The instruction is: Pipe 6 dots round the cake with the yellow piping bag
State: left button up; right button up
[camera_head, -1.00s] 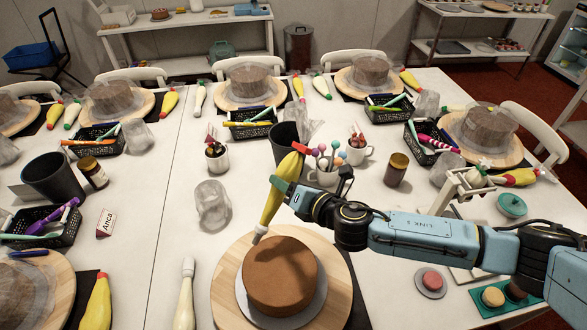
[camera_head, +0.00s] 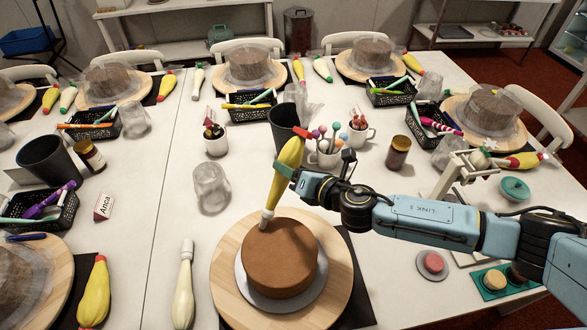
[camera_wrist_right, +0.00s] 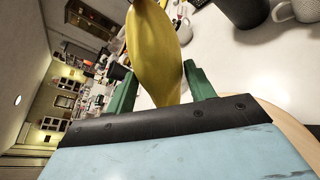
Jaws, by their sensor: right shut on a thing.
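The brown cake (camera_head: 285,258) sits on a white board (camera_head: 243,285) on the round wooden turntable (camera_head: 222,268) in the front middle. No dots show clearly on its top. My right gripper (camera_head: 291,172) is shut on the yellow piping bag (camera_head: 286,168). The bag is tilted, its white nozzle (camera_head: 267,217) pointing down at the cake's far left rim; I cannot tell whether it touches. In the right wrist view the bag (camera_wrist_right: 154,50) lies between the green fingers (camera_wrist_right: 160,88), and its nozzle is hidden. My left gripper is not in view.
A white-nozzled pale bag (camera_head: 184,290) lies left of the turntable. Other wrapped cakes line the table.

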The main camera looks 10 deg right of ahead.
aim_at(288, 156)
jog(key=shift+r, duration=0.1)
jog(key=c, duration=0.3)
jog(key=shift+r+p, duration=0.3)
jog(key=shift+p, duration=0.2)
dwell(1.3)
jog(key=o, duration=0.3)
jog(key=shift+o, duration=0.2)
notch_tip(288, 156, up, 3)
jog(key=p, duration=0.3)
jog(key=shift+r, duration=0.1)
